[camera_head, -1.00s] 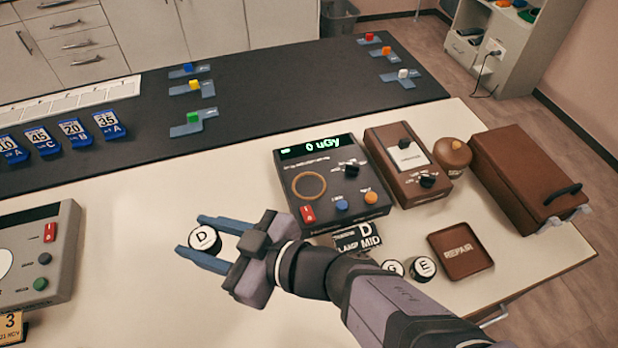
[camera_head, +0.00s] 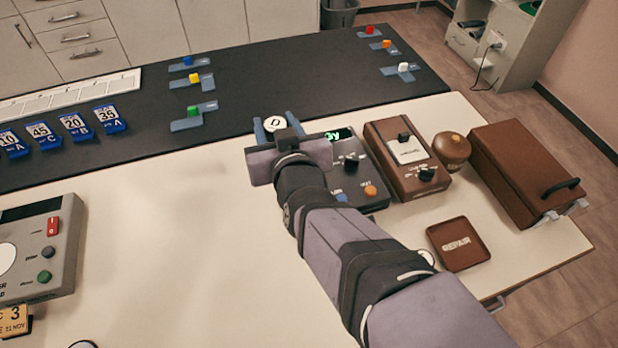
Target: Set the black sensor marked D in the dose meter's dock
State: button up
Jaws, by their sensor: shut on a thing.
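The black sensor marked D (camera_head: 274,124) has a white top and is held between the blue fingers of my gripper (camera_head: 275,127). The gripper is shut on it, at the upper left of the dose meter in the picture. The dose meter (camera_head: 366,181) is a dark box with a green display, a black knob and an orange button. My gripper and arm cover its left part, including the tan ring seen there earlier. I cannot tell the sensor's height above the surface.
Right of the dose meter stand a brown meter (camera_head: 408,160), a round brown pot (camera_head: 452,150) and a brown case (camera_head: 520,170). A brown REPAIR tray (camera_head: 459,245) lies in front. A grey device (camera_head: 40,250) stands at left. The cream table between is mostly clear.

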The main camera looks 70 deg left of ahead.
jog(key=w+f+m+t, duration=0.2)
jog(key=w+f+t, duration=0.1)
jog(key=w+f, duration=0.2)
jog(key=shift+w+d+f+m, duration=0.15)
jog(key=shift+w+d+m, duration=0.2)
jog(key=shift+w, duration=0.3)
jog(key=shift+f, duration=0.1)
jog(key=shift+f, duration=4.9)
jog(key=shift+f, duration=0.1)
jog(key=shift+f, duration=0.15)
jog(key=o, duration=1.2)
